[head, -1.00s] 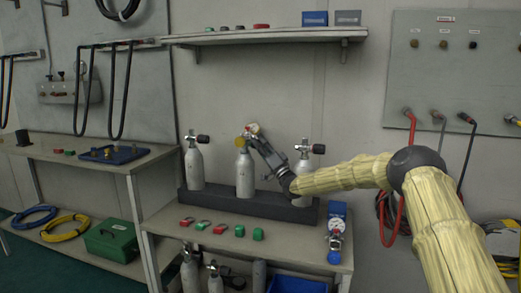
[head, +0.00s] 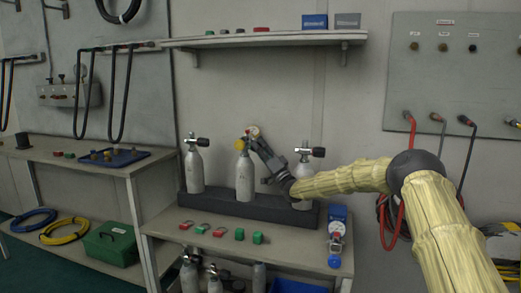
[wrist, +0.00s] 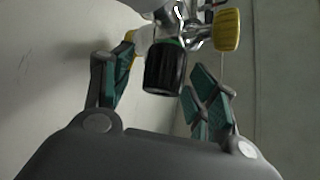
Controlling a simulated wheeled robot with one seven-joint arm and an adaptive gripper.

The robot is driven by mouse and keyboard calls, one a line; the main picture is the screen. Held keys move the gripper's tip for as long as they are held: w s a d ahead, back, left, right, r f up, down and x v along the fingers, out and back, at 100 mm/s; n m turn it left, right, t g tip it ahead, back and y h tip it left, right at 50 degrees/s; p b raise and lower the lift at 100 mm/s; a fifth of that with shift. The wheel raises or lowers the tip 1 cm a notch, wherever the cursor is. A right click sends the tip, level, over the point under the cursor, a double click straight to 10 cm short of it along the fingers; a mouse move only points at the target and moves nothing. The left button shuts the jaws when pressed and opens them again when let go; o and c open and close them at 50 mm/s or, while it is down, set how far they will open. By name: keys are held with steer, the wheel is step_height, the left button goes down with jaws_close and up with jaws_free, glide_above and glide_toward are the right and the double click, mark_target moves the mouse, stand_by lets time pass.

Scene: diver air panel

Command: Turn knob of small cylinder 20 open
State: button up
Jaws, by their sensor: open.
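Three small grey cylinders stand upright in a dark rack (head: 225,205) on the bench: a left one (head: 195,170), a middle one (head: 244,176) and a right one (head: 304,168). I cannot read a number on any of them. My gripper (head: 256,138) is at the valve of the middle cylinder, from its right side. In the wrist view my gripper (wrist: 150,90) is open, with its green pads on either side of a black knob (wrist: 166,68). The knob seems apart from the pads. A yellow cap (wrist: 227,30) shows beyond the right finger.
My arm passes in front of the right cylinder. Red and green tags (head: 219,231) lie on the bench in front of the rack. A shelf (head: 265,38) hangs above.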

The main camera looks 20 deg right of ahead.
steer(key=v, duration=1.2)
steer(key=shift+w, duration=0.1)
